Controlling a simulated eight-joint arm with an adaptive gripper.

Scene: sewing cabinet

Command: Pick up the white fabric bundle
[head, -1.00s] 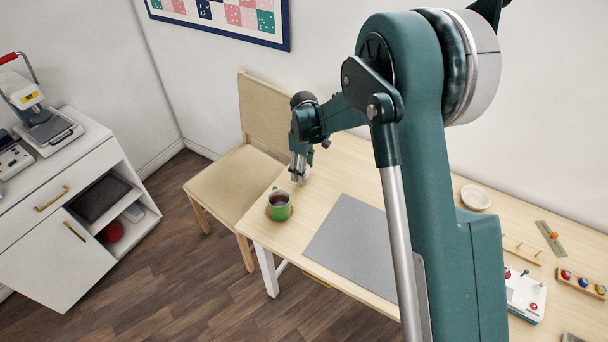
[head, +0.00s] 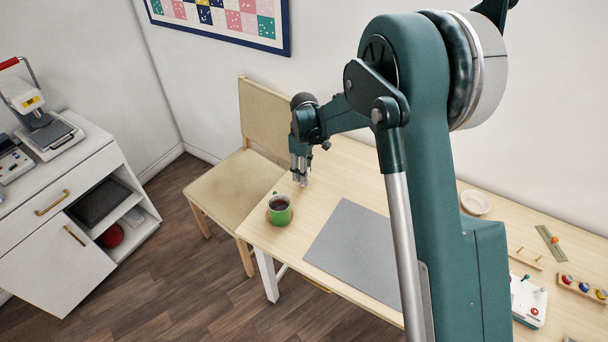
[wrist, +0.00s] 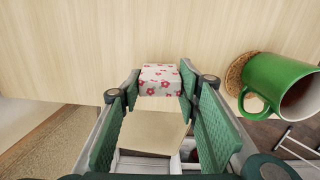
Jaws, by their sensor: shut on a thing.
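The white fabric bundle (wrist: 160,74), boxy with a red and pink flower print, shows in the wrist view between the tips of my green finger pads. My gripper (wrist: 161,86) is shut on it, with one finger on each side. In the head view my gripper (head: 300,180) points down at the table's far left end, just behind the green mug. The bundle cannot be made out there. I cannot tell whether it still touches the table.
A grey mat (head: 350,245) lies on the wooden table (head: 340,180). A beige chair (head: 232,185) stands at the table's left end.

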